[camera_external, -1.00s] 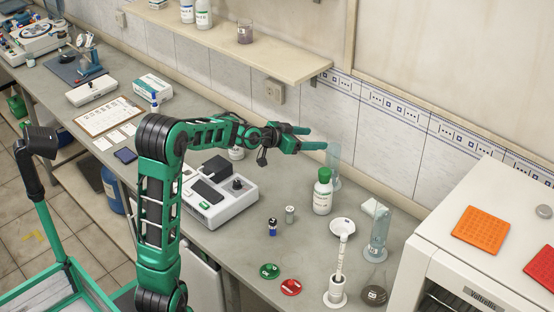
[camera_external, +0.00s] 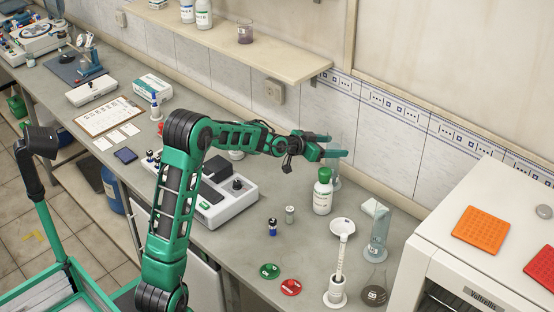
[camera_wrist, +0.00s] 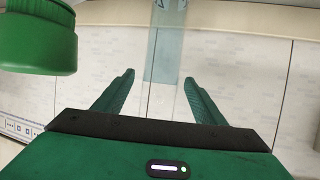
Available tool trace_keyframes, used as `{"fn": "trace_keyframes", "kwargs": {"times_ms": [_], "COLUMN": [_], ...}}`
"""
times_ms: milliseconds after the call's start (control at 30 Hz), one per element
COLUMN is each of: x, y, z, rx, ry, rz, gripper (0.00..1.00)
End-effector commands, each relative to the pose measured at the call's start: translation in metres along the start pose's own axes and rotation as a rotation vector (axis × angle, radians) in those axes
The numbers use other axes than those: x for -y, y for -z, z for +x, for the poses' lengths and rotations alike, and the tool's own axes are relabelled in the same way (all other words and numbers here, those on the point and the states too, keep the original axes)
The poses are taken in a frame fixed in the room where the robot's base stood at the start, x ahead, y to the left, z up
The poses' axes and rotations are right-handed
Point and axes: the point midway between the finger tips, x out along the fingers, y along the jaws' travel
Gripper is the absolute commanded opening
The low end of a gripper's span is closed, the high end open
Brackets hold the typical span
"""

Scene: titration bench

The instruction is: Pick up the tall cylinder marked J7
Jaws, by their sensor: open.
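A tall clear cylinder (camera_external: 337,172) stands at the back of the bench, behind the green-capped bottle, partly hidden by my gripper and that bottle. In the wrist view the clear cylinder (camera_wrist: 164,58) runs upright between my fingers, with dark marks cut off at the top edge; I cannot read them fully. My gripper (camera_external: 337,146) is open, its fingers either side of the cylinder's upper part. In the wrist view my gripper (camera_wrist: 159,80) shows a gap on both sides. A second clear cylinder (camera_external: 378,235) stands farther right; its marking is unreadable.
The white bottle with a green cap (camera_external: 323,192) is close in front of my gripper; its cap (camera_wrist: 38,38) fills the wrist view's upper left. The wall is close behind.

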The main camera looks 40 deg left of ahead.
Motion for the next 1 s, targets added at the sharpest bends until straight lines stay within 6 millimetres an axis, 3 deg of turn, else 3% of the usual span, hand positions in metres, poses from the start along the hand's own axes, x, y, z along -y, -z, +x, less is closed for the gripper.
{"fn": "trace_keyframes", "kwargs": {"times_ms": [100,367,633,1000], "x": [0.0002,0.0005,0.0006,0.0006], "y": [-0.0004,0.0001,0.0000,0.0032], "z": [0.0095,0.0109,0.0107,0.0098], "rx": [0.000,0.000,0.000,-0.003], "ry": [0.000,0.001,0.001,0.001], "rz": [0.000,0.000,0.000,0.001], "gripper": [0.64,0.64,0.00,0.00]}}
